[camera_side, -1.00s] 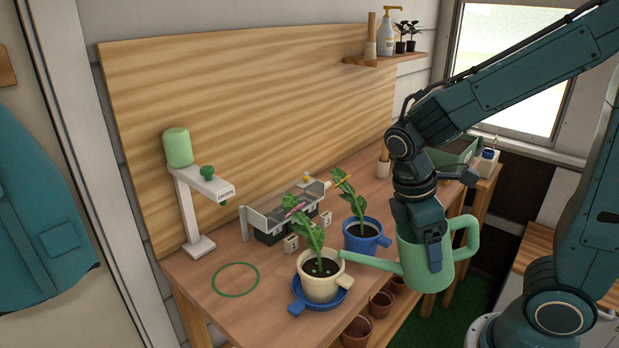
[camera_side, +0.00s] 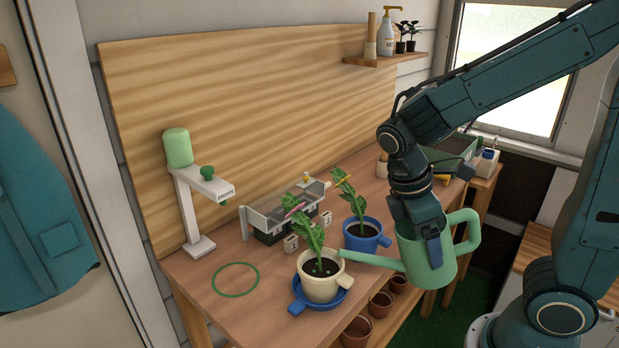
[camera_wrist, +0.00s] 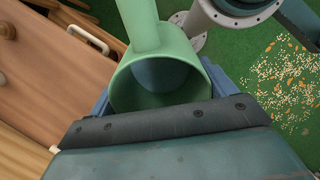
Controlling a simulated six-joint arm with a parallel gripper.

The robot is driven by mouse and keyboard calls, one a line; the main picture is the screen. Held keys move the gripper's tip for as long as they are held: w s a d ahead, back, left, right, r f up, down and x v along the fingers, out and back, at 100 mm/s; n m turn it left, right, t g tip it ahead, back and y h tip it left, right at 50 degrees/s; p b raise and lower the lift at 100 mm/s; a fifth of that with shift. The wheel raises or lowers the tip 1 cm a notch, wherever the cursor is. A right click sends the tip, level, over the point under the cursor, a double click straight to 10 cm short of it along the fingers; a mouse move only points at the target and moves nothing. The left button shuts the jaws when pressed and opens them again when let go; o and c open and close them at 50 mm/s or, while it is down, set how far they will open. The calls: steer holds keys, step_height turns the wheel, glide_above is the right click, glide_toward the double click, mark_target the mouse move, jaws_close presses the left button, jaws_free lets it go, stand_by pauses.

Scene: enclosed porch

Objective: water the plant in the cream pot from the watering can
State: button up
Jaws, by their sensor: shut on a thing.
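The green watering can (camera_side: 418,262) is in my gripper (camera_side: 434,250), held by its body off the table's front edge. It leans slightly toward its spout, which points left. The spout tip is at the right rim of the cream pot (camera_side: 318,287); I cannot tell whether they touch, and no water stream shows. The cream pot holds a leafy plant (camera_side: 311,236) in dark soil and stands on a blue saucer (camera_side: 341,297). In the wrist view the can's open top (camera_wrist: 160,80) shows a bluish inside; its spout is hidden.
A blue pot (camera_side: 366,240) with another plant stands just behind the cream pot. A clear tray (camera_side: 263,222) and a white stand with a green tank (camera_side: 178,148) are further back. A green ring (camera_side: 236,280) marks bare table at left. Terracotta pots (camera_side: 357,331) sit below.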

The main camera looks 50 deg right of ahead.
steer(key=shift+r, duration=0.2)
steer(key=shift+a+r+g+h, duration=0.1)
steer(key=shift+r+g+h, duration=0.15)
steer(key=shift+g+h, duration=0.05)
steer(key=shift+w+r, duration=0.1)
steer(key=shift+r, duration=0.05)
stand_by(0.6)
steer(key=shift+r, duration=0.3)
steer(key=shift+w+a+r+g+h, duration=0.1)
steer(key=shift+r+g+h, duration=0.05)
steer(key=shift+g+h, duration=0.15)
stand_by(0.3)
steer(key=shift+r, duration=0.25)
stand_by(0.5)
steer(key=shift+f+t+y, duration=0.4)
steer(key=shift+f, duration=0.5)
